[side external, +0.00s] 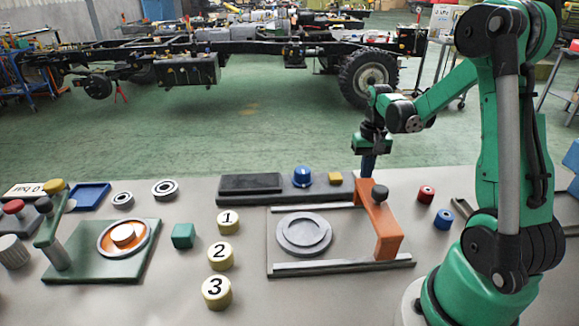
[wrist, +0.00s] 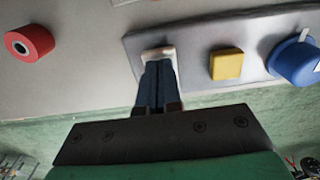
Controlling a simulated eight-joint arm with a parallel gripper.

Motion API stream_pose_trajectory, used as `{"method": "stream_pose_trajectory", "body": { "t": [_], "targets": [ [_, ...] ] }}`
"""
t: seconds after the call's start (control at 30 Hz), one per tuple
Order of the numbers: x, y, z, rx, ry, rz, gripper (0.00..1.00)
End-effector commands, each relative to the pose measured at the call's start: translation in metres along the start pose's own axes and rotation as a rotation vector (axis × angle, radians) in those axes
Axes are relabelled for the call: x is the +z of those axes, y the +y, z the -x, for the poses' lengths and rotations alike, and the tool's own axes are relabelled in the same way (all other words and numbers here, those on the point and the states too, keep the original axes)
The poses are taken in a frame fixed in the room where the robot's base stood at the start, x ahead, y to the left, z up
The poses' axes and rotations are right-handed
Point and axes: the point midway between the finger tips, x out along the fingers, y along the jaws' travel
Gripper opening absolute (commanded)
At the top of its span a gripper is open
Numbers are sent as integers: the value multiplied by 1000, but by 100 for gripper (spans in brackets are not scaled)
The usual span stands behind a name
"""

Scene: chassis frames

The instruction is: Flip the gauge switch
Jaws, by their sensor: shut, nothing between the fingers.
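The gauge panel (side external: 250,184) is a long dark block at the back of the bench, with a black strip, a blue domed knob (side external: 303,176) and a small yellow block (side external: 335,178). In the wrist view, a small pale piece (wrist: 150,53), likely the switch, sits on the panel (wrist: 200,45) beside the yellow block (wrist: 226,64). My gripper (side external: 368,174) is shut and empty, pointing down at the panel's right end. In the wrist view its fingertips (wrist: 158,62) overlap the pale piece; contact cannot be told. The switch is hidden in the side view.
An orange arch (side external: 382,225) with a dark knob stands close in front of my gripper, over a railed plate (side external: 290,268). A red roll (side external: 426,193) and a blue roll (side external: 443,218) lie to the right. Numbered buttons (side external: 220,256) and a green fixture (side external: 92,262) are left.

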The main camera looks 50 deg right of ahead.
Motion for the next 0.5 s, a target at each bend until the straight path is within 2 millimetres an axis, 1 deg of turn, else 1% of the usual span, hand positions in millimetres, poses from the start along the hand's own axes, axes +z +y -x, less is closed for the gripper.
{"method": "stream_pose_trajectory", "body": {
  "t": [0.5],
  "targets": [
    [0,0,-6,0,0,0,0]
  ]
}}
